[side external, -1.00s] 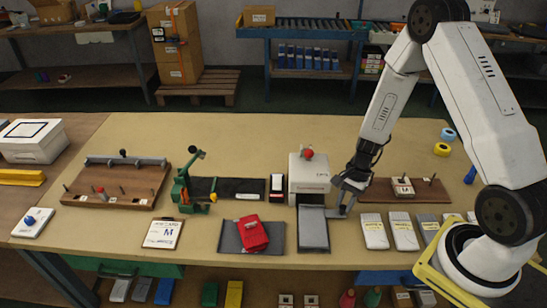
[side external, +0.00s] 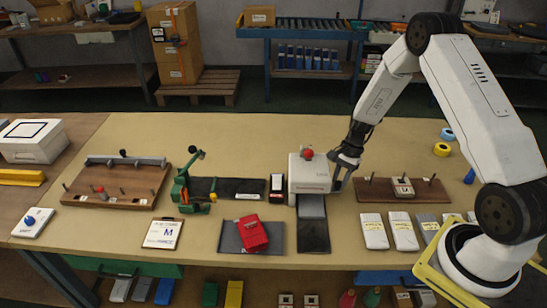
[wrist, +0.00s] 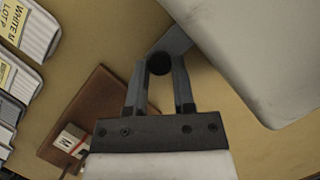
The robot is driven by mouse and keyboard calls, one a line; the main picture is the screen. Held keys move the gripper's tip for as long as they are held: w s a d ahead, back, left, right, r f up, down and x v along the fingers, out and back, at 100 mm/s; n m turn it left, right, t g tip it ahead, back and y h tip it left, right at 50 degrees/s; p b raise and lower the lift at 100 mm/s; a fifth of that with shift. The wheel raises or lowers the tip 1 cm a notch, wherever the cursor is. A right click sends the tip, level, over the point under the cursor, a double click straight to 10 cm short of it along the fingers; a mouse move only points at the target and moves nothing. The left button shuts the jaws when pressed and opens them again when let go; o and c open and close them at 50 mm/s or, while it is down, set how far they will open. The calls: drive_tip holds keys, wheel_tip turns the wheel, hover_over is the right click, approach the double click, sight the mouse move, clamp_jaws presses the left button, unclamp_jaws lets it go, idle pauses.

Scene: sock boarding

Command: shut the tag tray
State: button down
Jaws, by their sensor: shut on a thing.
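The white tag box (side external: 309,175) with a red knob on top stands right of the table's middle. Its grey tag tray (side external: 312,206) sticks out a short way at the front, over a dark base strip (side external: 313,236). The rest of the tray is hidden in the box. My gripper (side external: 339,183) is low at the box's right side. A grey bar (wrist: 179,40) runs from the knob towards the white box (wrist: 258,55).
A brown peg board (side external: 380,191) with a small white block lies right of my gripper; white and grey packs (side external: 374,231) lie in front of it. A red bundle (side external: 251,234) on a dark pad lies left of the strip. The table behind the box is clear.

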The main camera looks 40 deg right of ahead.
drive_tip(key=shift+w+d, duration=0.7)
drive_tip(key=shift+w, duration=0.1)
drive_tip(key=shift+c, duration=2.2)
unclamp_jaws()
drive_tip(key=shift+s, duration=0.1)
drive_tip(key=v, duration=0.7)
drive_tip(key=shift+r, duration=0.45)
